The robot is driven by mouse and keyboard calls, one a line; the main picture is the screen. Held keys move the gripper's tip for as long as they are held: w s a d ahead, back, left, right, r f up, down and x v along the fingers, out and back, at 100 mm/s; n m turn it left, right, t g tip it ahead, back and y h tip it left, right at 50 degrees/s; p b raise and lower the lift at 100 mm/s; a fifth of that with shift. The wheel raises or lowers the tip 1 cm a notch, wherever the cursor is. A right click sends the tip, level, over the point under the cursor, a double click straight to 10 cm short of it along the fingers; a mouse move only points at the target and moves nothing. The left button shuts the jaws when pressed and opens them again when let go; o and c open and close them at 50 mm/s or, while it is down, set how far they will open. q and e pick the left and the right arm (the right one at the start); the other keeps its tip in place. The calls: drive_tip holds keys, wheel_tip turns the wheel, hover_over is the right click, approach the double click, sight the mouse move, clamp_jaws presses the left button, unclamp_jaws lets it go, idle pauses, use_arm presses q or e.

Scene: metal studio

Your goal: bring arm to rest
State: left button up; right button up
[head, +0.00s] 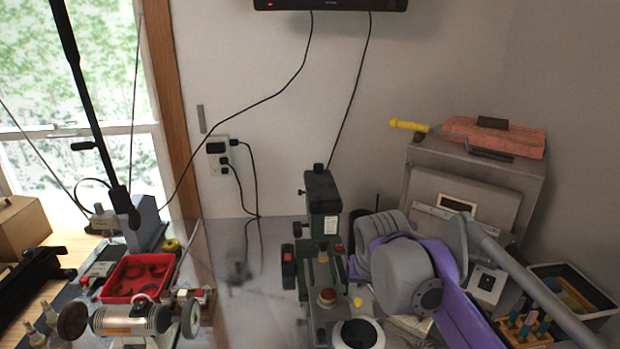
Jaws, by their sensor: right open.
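My right gripper (380,232) shows at the right of centre in the head view, at the end of my grey and purple arm. It is open, and I see nothing held in it. It appears above the cluttered bench, in front of the kiln-like grey box and just right of a dark green machine (322,200). My own arm links hide part of it and the bench below. I cannot tell how far it is from the machine. My left gripper is not in view.
The grey box (425,170) bears a pinkish brick slab (515,139). A black-rimmed tray (592,312) stands at the far right. A red tray (116,284) and a silver motor (128,322) are at left. The bench between motor and green machine looks fairly clear.

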drive_tip(key=s+d+f+n, duration=0.1)
drive_tip(key=s+f, duration=0.8)
drive_tip(key=s, duration=0.3)
drive_tip(key=s+d+f+n+t, duration=0.1)
drive_tip(key=s+d+f, duration=0.1)
drive_tip(key=s+f, duration=0.7)
drive_tip(key=s, duration=0.2)
drive_tip(key=shift+s+y, duration=0.4)
drive_tip(key=shift+c, duration=0.2)
